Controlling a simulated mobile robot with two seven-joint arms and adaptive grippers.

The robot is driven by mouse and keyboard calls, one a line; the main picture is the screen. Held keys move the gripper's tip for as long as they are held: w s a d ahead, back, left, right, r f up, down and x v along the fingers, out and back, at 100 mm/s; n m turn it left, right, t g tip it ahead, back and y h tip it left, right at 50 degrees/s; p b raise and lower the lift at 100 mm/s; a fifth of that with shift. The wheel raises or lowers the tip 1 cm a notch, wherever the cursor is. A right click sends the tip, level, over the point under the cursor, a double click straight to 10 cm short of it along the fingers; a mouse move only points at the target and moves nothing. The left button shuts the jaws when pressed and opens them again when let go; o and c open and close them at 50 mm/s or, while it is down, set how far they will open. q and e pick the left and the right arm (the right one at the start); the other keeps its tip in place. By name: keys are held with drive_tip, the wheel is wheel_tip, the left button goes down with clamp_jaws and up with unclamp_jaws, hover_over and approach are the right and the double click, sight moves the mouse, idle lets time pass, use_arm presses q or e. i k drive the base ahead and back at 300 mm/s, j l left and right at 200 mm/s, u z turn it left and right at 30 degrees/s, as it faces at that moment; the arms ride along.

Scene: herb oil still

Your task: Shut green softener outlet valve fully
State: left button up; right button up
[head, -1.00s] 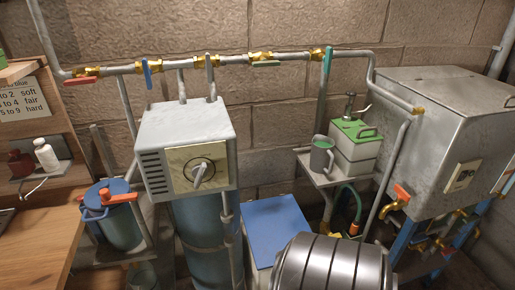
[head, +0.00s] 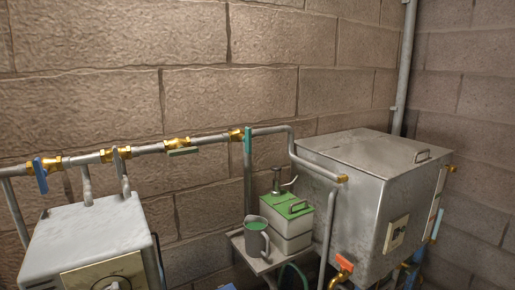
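I cannot tell for certain which of these is the softener outlet valve. The grey softener head (head: 85,240) is at the lower left, with two pipes rising from its top. Its front dial is partly cut off by the lower edge. Neither of my grippers is in view.
A blue lever (head: 40,175) points across the pipe at the left. A green-topped container (head: 287,220) and a grey jug (head: 256,238) stand on a small shelf below the pipe. A large metal tank (head: 350,190) with an orange-handled tap (head: 343,264) stands at the right. The wall above is bare.

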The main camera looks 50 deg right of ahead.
sight(181, 150)
drive_tip(key=i+z, duration=0.15)
drive_tip(key=z, duration=0.95)
drive_tip(key=i+l, duration=0.05)
